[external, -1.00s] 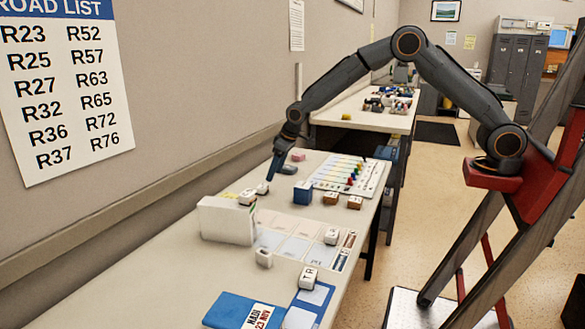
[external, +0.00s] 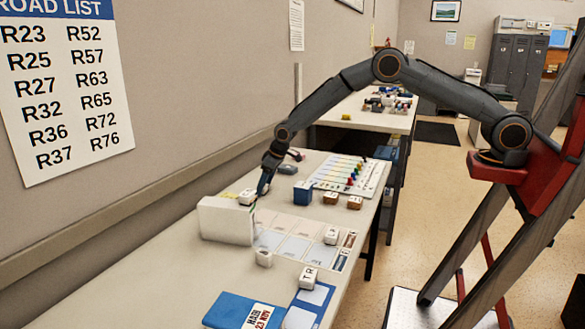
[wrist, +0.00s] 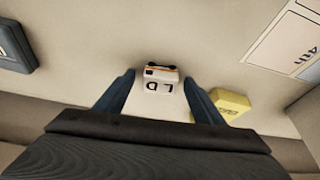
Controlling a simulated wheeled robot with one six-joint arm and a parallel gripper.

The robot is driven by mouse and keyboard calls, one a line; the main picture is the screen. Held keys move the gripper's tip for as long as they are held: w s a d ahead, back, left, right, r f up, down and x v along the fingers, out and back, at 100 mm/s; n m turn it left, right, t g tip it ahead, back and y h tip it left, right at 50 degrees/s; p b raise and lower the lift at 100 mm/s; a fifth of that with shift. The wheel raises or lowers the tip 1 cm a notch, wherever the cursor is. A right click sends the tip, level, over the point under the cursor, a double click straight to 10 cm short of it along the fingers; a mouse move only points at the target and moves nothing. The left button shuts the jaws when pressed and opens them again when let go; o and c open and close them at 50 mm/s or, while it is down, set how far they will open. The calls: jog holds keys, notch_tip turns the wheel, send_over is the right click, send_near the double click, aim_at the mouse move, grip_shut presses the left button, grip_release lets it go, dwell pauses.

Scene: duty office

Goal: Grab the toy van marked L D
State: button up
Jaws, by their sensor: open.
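The toy van marked L D (wrist: 161,86) is small and white with an orange stripe and dark wheels. In the wrist view it lies in the middle, between the two fingertips of my gripper (wrist: 159,77) as seen in the picture. The fingers are apart and nothing is held. I cannot tell whether they touch the van. In the external view my gripper (external: 262,191) points down low over the table by the wall. A small white block-like thing (external: 246,197) shows just left of it, its marking too small to read.
A yellow block (wrist: 230,107) sits close beside the right finger. A dark grey object (wrist: 15,45) lies at the left. A white box (external: 226,222) stands nearer the camera than my gripper. A blue block (external: 303,192) and brown blocks (external: 331,198) stand to the right.

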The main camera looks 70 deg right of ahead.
jog(key=shift+w+f, duration=0.1)
jog(key=c, duration=1.2)
jog(key=shift+o, duration=0.2)
